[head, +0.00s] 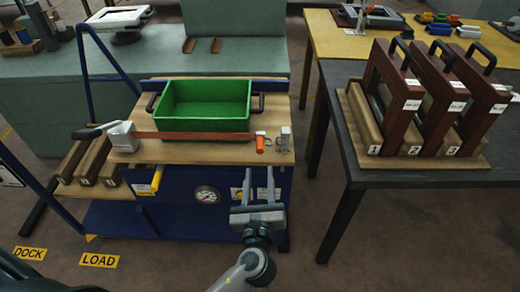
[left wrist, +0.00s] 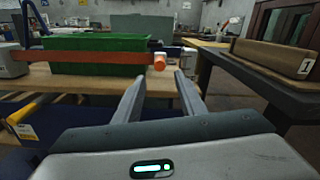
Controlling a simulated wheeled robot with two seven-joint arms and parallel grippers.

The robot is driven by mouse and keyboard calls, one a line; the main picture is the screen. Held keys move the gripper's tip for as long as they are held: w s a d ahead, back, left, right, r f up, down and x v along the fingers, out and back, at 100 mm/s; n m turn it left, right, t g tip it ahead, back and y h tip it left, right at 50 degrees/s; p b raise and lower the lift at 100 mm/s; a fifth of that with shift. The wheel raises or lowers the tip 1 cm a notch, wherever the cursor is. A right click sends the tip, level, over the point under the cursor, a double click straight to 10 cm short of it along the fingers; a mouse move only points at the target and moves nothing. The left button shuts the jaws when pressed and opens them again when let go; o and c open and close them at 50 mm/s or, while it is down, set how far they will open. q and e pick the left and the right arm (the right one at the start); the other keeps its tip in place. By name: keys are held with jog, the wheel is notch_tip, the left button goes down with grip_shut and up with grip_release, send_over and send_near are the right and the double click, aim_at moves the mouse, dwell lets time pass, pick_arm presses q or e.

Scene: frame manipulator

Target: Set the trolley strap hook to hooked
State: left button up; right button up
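The trolley (head: 180,157) has a wooden top with a green crate (head: 205,124) on it. A red-brown strap (head: 190,135) runs across the crate's front from a grey block at the left. An orange end piece (head: 262,144) stands at the strap's right end; it also shows in the left wrist view (left wrist: 160,61). A small metal bracket (head: 284,139) stands just right of it, apart from it. My left gripper (head: 259,174) is open and empty in front of the trolley's right side, with its fingers (left wrist: 159,78) pointing towards the orange piece. My right gripper is not in view.
A dark table (head: 340,150) at the right holds several numbered brown frames in a wooden rack (head: 360,130). Blue trolley rails (head: 90,90) rise at the left. A gauge (head: 207,194) sits on the trolley's front. Floor between trolley and table is free.

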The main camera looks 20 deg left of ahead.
aim_at(260, 152)
pick_arm(q)
jog(key=p+x, duration=0.1)
jog(key=x, duration=0.8)
jog(key=shift+w+a, duration=0.1)
jog(key=shift+w, duration=0.25)
grip_shut()
